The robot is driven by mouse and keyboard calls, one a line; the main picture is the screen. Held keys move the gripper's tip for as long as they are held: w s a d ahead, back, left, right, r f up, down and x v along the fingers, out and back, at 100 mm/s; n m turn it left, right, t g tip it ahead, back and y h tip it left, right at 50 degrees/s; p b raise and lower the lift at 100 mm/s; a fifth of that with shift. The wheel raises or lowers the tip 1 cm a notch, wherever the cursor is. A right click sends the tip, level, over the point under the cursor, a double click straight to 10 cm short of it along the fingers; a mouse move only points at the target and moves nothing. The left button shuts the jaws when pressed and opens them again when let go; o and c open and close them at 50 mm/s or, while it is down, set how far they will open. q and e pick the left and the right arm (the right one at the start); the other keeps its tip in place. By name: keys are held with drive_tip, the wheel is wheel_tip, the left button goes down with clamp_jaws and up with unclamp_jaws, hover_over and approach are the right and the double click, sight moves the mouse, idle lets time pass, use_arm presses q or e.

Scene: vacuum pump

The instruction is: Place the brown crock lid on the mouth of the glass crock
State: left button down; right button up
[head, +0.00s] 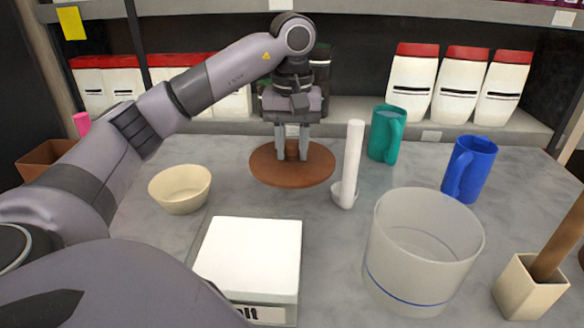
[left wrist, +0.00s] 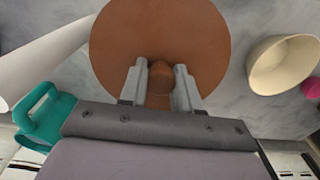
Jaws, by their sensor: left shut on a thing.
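The brown crock lid (head: 268,174) is a flat round disc with a knob, near the back middle of the counter in the head view. My left gripper (head: 292,156) points down over it and is shut on the lid's knob. The left wrist view shows the gripper's fingers (left wrist: 160,84) on both sides of the knob, with the brown disc (left wrist: 190,35) beyond. I cannot tell whether the lid touches the counter. The glass crock (head: 420,255) stands upright at the front right, its mouth open and uncovered. My right gripper is not in view.
A white ladle-like tool (head: 352,165) stands between lid and crock. A teal mug (head: 386,135) and a blue mug (head: 470,168) stand behind the crock. A cream bowl (head: 180,189) and a white box (head: 252,255) are at left and front. A square pot (head: 530,289) is at right.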

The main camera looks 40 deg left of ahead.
sight(292, 144)
use_arm(q)
wheel_tip(292, 144, up, 18)
drive_tip(key=p, duration=0.6)
drive_tip(key=shift+f+p, duration=0.25)
drive_tip(key=shift+p, duration=0.15)
